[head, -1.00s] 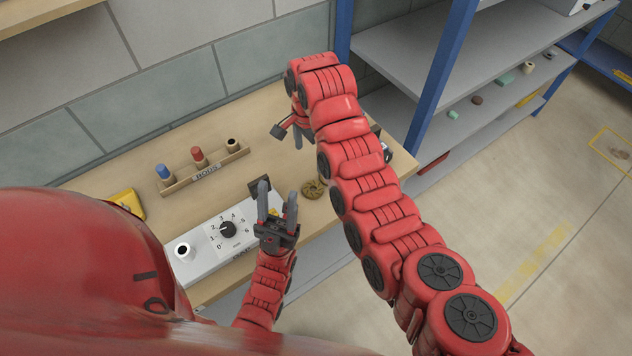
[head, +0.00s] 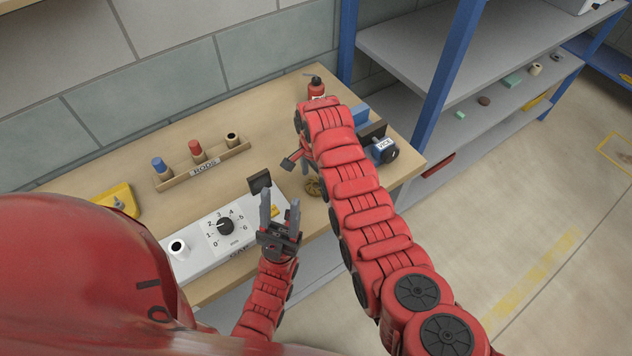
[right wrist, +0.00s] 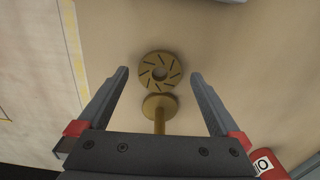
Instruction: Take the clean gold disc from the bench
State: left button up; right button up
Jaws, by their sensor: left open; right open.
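A gold slotted disc (right wrist: 147,73) with a centre hole lies on the bench (right wrist: 235,60). In the right wrist view it sits in the gap between the fingertips of my open, empty right gripper (right wrist: 160,74). A second gold piece, a round flange (right wrist: 160,102) with a stem, shows just below it, between the fingers. In the head view, one gold disc (head: 314,187) shows beside my right arm, partly hidden; my right gripper (head: 297,164) is just above and left of it. My left gripper (head: 279,213) is open and empty, over the grey dial box's right end.
The grey dial box (head: 205,254) stands at the bench front. Behind it are a rod rack (head: 222,160) and a yellow item (head: 117,203) at left. A blue vice (head: 383,150) and a red bottle (head: 316,86) stand beyond my right arm. Blue-framed shelves (head: 450,60) rise at right.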

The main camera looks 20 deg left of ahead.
jog(key=shift+f, duration=0.8)
jog(key=c, duration=1.5)
jog(key=shift+w+r, duration=0.1)
